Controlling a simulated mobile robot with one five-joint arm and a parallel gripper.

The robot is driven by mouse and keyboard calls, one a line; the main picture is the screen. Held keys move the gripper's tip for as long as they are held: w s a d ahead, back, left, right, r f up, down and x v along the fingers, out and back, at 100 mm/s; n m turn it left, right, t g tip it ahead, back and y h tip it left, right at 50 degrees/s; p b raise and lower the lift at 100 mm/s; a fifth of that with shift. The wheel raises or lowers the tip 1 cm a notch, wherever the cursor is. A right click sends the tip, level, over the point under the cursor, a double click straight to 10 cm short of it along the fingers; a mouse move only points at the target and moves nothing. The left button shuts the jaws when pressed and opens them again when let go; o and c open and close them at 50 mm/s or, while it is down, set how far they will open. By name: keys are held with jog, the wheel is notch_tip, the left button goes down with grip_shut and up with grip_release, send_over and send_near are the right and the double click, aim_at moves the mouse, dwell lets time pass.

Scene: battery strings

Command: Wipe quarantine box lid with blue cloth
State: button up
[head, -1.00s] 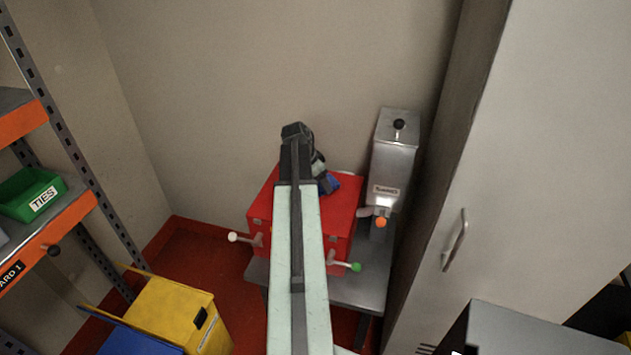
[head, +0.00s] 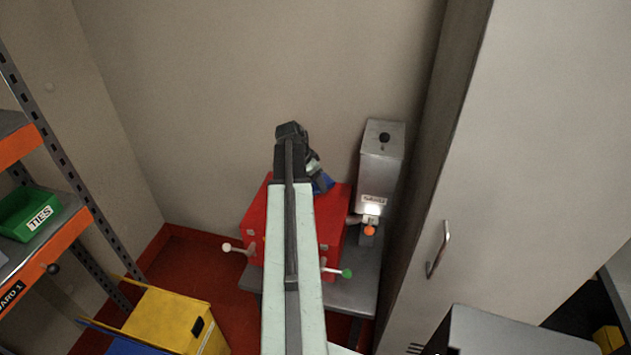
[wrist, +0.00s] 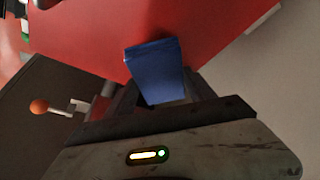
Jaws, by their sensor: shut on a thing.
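The red quarantine box (head: 334,205) sits on a grey metal stand in the corner, and its lid also fills the upper part of the wrist view (wrist: 200,28). My arm crosses in front of the box and hides its middle. My gripper (wrist: 165,98) is shut on the blue cloth (wrist: 155,66). The cloth hangs over the red lid; whether it touches the lid I cannot tell. A bit of the cloth also shows in the head view (head: 323,182), beside my wrist at the lid's far right.
A metal dispenser (head: 380,165) with an orange knob (head: 369,231) stands right of the box. A tall grey cabinet (head: 470,150) is farther right. White (head: 227,248) and green (head: 347,273) knobs stick out from the box. A yellow bin (head: 160,318) and shelving (head: 60,235) are at left.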

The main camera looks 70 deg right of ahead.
jog(key=shift+r, duration=0.4)
notch_tip(320, 180, up, 3)
jog(key=p, duration=0.3)
jog(key=shift+r, duration=0.1)
